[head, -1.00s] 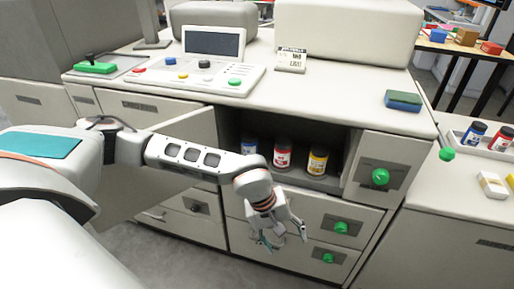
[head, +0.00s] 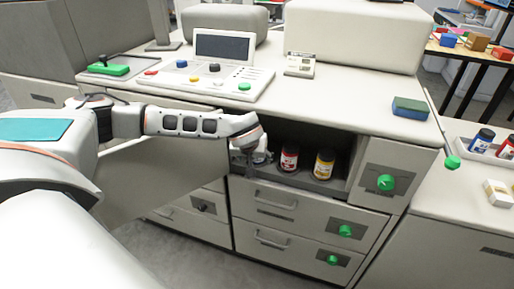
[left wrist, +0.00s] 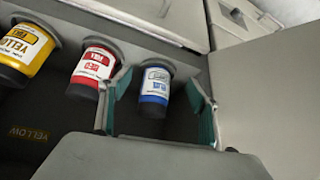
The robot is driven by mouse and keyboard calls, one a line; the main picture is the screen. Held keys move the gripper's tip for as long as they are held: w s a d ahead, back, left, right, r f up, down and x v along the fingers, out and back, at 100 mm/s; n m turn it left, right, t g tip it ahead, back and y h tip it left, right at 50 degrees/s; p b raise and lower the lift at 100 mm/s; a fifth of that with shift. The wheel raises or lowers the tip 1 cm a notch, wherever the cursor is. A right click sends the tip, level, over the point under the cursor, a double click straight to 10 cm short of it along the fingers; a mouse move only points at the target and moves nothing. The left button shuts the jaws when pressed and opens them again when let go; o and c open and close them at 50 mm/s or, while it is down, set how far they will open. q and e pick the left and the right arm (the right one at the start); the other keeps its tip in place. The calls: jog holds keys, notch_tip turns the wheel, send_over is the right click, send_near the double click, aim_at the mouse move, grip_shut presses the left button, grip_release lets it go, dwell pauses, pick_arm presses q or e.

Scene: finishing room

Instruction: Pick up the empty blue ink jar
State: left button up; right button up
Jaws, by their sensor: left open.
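A blue-labelled ink jar (left wrist: 155,84) with a dark end stands in the open cabinet compartment, at the end of a row of jars. In the left wrist view it shows between the two fingers of my left gripper (left wrist: 158,98), which is open, with a finger on either side of it and no clear contact. In the head view my left gripper (head: 256,160) is at the left part of the compartment opening and hides most of this jar. I cannot tell whether the jar is empty. My right gripper is not in view.
A red jar (head: 289,158) and a yellow jar (head: 324,163) stand beside it in the compartment (head: 335,190). The open cabinet door (head: 165,180) is left of my gripper. Another blue jar (head: 482,141) is in a tray on the right counter.

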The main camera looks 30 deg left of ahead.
pick_arm(q)
jog(key=w, duration=0.1)
jog(key=w+a, duration=0.1)
jog(key=w, duration=0.1)
jog(key=w+a, duration=0.1)
jog(key=w, duration=0.1)
jog(key=shift+w+a+f, duration=0.1)
jog(key=shift+w+a, duration=0.15)
jog(key=x, duration=0.5)
jog(key=c, duration=1.2)
